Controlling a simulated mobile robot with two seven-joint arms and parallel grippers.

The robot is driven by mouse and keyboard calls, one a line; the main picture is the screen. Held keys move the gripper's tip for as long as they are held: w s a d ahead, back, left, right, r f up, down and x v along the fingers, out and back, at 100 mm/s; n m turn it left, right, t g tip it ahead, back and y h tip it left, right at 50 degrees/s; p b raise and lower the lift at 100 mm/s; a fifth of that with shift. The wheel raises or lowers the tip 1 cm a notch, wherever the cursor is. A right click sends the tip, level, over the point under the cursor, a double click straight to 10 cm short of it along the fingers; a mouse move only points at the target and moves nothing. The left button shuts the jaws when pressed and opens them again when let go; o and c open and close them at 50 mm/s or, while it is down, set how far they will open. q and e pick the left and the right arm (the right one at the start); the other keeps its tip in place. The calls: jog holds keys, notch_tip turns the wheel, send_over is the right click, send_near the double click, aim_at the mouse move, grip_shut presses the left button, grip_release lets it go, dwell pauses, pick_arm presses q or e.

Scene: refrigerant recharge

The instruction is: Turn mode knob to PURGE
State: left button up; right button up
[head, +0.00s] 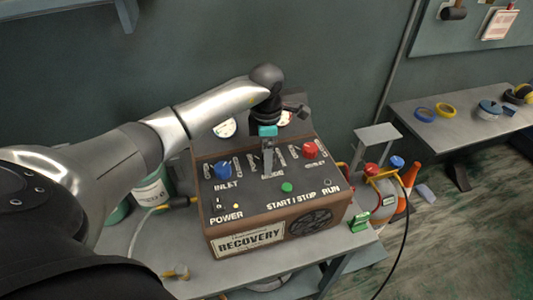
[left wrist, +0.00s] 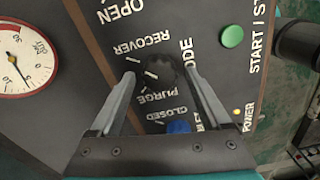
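The recovery machine (head: 275,193) is a brown box with a dark, labelled top panel. The mode knob (left wrist: 160,73) is small and dark, between the RECOVER and PURGE labels in the left wrist view; I cannot clearly tell which mark it points to. In the head view my left gripper (head: 267,160) points down over the panel's middle and hides the knob. My right gripper is not in view.
A blue INLET knob (head: 222,171), a red knob (head: 309,150) and a green START/STOP button (head: 287,187) surround the mode area. Gauges (head: 225,128) stand behind the panel. A tank (head: 378,205) stands at right, and a bench (head: 455,110) beyond.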

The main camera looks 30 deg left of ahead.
pick_arm(q)
grip_shut()
dwell(0.4)
jog(key=shift+n, duration=0.3)
jog(key=n+p, duration=0.1)
jog(key=n, duration=0.2)
jog(key=shift+r+n, duration=0.1)
jog(key=shift+n, duration=0.3)
jog(key=n+p, duration=0.1)
jog(key=n, duration=0.3)
jog(key=shift+d, duration=0.1)
jog(key=n+p, duration=0.1)
jog(key=n, duration=0.4)
jog(key=shift+d, duration=0.1)
jog(key=shift+n+p, duration=0.9)
jog(key=shift+n, duration=1.4)
